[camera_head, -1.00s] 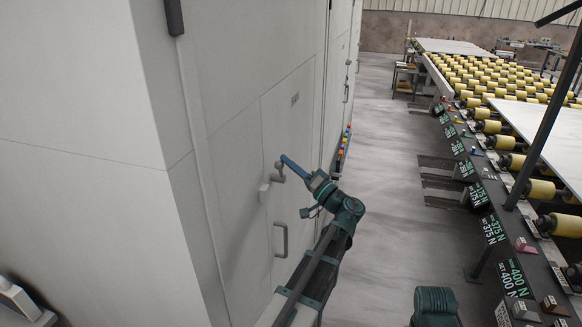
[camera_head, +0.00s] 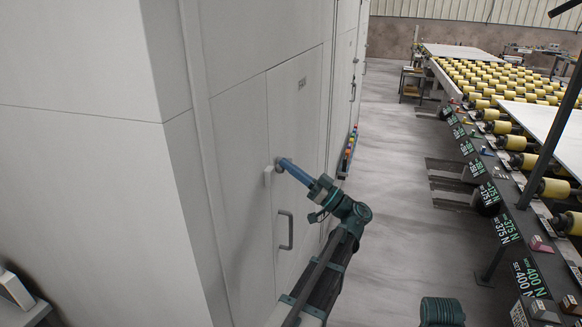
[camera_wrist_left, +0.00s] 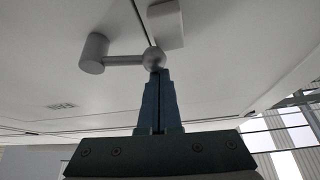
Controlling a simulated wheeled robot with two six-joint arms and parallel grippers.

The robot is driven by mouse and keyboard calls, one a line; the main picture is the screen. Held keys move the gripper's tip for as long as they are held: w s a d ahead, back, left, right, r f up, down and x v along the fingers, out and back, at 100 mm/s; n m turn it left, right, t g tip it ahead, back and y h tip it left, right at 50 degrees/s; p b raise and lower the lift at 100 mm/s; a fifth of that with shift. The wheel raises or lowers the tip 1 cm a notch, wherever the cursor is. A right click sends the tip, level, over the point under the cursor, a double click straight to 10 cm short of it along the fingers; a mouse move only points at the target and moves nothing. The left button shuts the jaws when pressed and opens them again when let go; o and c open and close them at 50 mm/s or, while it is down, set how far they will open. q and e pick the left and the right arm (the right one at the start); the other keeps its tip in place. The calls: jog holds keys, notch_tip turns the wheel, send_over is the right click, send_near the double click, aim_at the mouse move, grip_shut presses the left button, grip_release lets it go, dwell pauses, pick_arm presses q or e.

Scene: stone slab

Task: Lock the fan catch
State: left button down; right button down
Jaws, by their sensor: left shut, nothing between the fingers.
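The fan catch (camera_wrist_left: 122,60) is a grey rod in the left wrist view, with a thick cylinder at its left end and a ball at its right end. A pale block (camera_wrist_left: 166,22) is fixed on the panel beside the ball, across a seam. My left gripper (camera_wrist_left: 159,72) is shut and empty, its blue fingertips at the ball; touch cannot be told for sure. In the head view the left gripper (camera_head: 281,164) points at the cabinet door beside the block (camera_head: 268,176). The catch is mostly hidden there. My right gripper is out of view.
A bar handle (camera_head: 286,230) sits on the cabinet (camera_head: 230,150) just below the catch. A strip with coloured parts (camera_head: 348,152) is farther along the wall. The floor (camera_head: 395,180) is open between the cabinet and a roller conveyor (camera_head: 500,90) on the right.

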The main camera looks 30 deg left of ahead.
pick_arm(q)
jog(key=shift+s+f+b, duration=0.2)
jog(key=shift+f+b, duration=0.35)
jog(key=shift+f, duration=0.25)
notch_tip(320, 180, up, 4)
jog(key=d+p, duration=0.1)
jog(key=p, duration=0.3)
jog(key=w+b+v, duration=0.1)
jog(key=b+v, duration=0.4)
jog(key=v, duration=0.5)
jog(key=shift+a, duration=0.2)
jog(key=shift+w+f, duration=0.1)
jog(key=shift+w, duration=0.05)
